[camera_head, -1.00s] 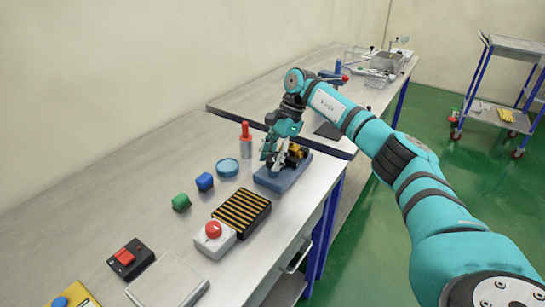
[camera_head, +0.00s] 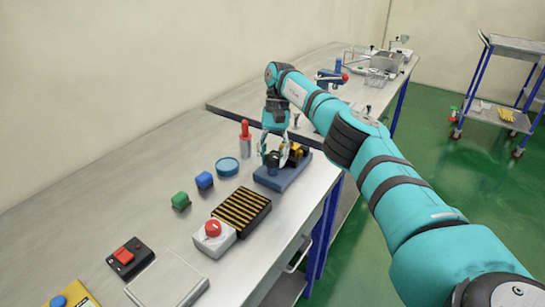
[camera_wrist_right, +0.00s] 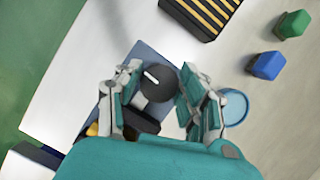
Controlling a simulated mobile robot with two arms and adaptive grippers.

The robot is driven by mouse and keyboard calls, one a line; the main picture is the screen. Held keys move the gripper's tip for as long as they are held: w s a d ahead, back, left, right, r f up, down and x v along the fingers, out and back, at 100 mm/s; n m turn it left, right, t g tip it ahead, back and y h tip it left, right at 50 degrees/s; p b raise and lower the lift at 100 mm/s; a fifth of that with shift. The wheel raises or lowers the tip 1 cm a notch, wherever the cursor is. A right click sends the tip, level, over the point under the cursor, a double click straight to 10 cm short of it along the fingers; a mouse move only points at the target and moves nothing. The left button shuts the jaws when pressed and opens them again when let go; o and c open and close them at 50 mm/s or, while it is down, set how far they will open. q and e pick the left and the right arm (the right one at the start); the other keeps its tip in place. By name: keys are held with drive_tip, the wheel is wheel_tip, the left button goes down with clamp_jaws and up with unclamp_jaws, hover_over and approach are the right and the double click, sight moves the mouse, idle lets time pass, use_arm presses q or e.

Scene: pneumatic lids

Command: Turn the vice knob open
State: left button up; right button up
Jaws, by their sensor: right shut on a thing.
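The vice has a blue base (camera_head: 280,181) and stands near the front edge of the bench, with a dark body and a yellow part (camera_head: 297,151). Its round black knob (camera_wrist_right: 157,82) carries a white line and shows between my fingers in the right wrist view. My right gripper (camera_head: 273,158) points down over the vice, with one finger on each side of the knob, and is shut on it. The fingers partly cover the knob in the head view. My left gripper is not in view.
Close by are a red-topped cylinder (camera_head: 246,141), a round blue dish (camera_head: 227,167), a blue block (camera_head: 204,180), a green block (camera_head: 181,201), a black-and-yellow striped block (camera_head: 242,208) and a red button box (camera_head: 213,235).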

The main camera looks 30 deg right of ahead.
drive_tip(key=shift+r+n, duration=0.1)
drive_tip(key=shift+n, duration=0.3)
drive_tip(key=o, duration=1.1)
